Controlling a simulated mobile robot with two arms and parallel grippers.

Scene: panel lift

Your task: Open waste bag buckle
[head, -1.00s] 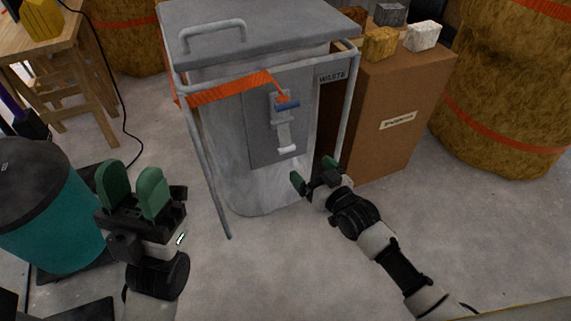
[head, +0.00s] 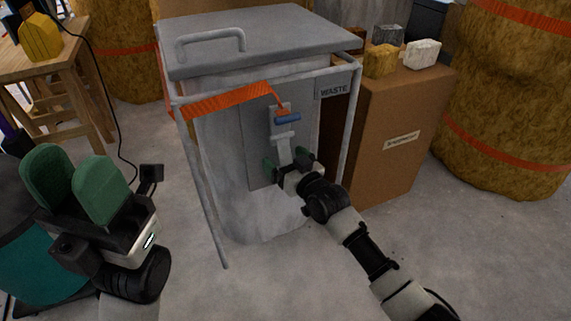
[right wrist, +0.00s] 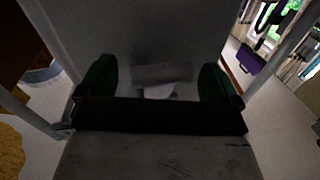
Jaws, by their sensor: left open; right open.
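The waste bin (head: 215,150) is a pale cylinder in a grey tube frame with a flat grey lid. An orange strap (head: 225,100) runs to a buckle (head: 283,140) on its front panel, with a blue bar (head: 288,118) at the top and a grey lever pointing down. My right gripper (head: 287,163) is open at the lower end of the buckle and hides that end in the head view. In the right wrist view a pale crosspiece of the lever (right wrist: 162,74) shows between the open fingers; contact cannot be told. My left gripper (head: 75,185) is open and empty, left of the bin.
A brown cardboard box (head: 385,140) with several blocks on top stands right of the bin. A wrapped straw-coloured bale (head: 500,110) is farther right.

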